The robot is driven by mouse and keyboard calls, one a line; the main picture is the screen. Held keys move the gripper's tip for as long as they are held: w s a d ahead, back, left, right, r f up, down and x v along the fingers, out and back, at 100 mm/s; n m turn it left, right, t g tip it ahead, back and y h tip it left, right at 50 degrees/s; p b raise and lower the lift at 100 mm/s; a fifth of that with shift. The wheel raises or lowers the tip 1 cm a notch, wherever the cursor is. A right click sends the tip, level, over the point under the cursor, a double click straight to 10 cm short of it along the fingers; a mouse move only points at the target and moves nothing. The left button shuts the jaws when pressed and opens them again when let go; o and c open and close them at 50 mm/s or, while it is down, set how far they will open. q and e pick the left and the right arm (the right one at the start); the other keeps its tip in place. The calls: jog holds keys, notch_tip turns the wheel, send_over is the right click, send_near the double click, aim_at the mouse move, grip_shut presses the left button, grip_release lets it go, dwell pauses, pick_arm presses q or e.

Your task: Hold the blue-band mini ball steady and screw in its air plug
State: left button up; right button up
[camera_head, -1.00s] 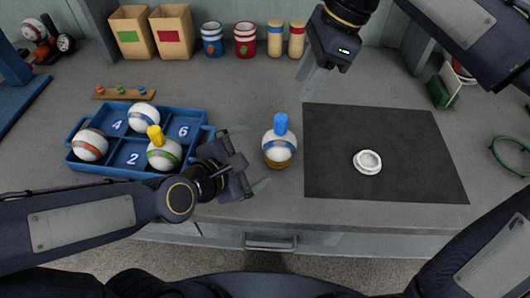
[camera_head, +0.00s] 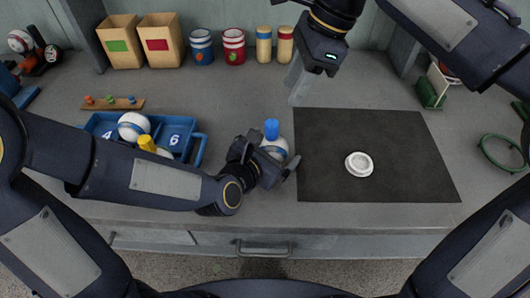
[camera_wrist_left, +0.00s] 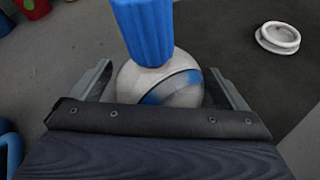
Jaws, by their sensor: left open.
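The blue-band mini ball (camera_head: 279,148) stands on the grey table, left of the dark mat, with a blue plug (camera_head: 271,129) upright on its top. My left gripper (camera_head: 277,165) is open, low at the ball, with a finger on either side. In the left wrist view the white ball (camera_wrist_left: 165,88) with its blue band lies between the two fingers, and the ribbed blue plug (camera_wrist_left: 146,30) rises above it. Gaps still show beside the ball. My right gripper (camera_head: 299,85) hangs in the air behind the ball, its fingers pointing down; their spacing is unclear.
A white ring (camera_head: 359,164) lies on the dark mat (camera_head: 420,170). The blue tray (camera_head: 201,150) with balls is partly hidden by my left arm. Boxes (camera_head: 118,46), cans (camera_head: 233,48) and a small peg rack (camera_head: 113,103) stand behind. A green hoop (camera_head: 500,153) lies right.

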pick_arm(q)
jog(key=shift+w+d+f, duration=0.15)
jog(key=shift+w+d, duration=0.05)
jog(key=shift+w, duration=0.1)
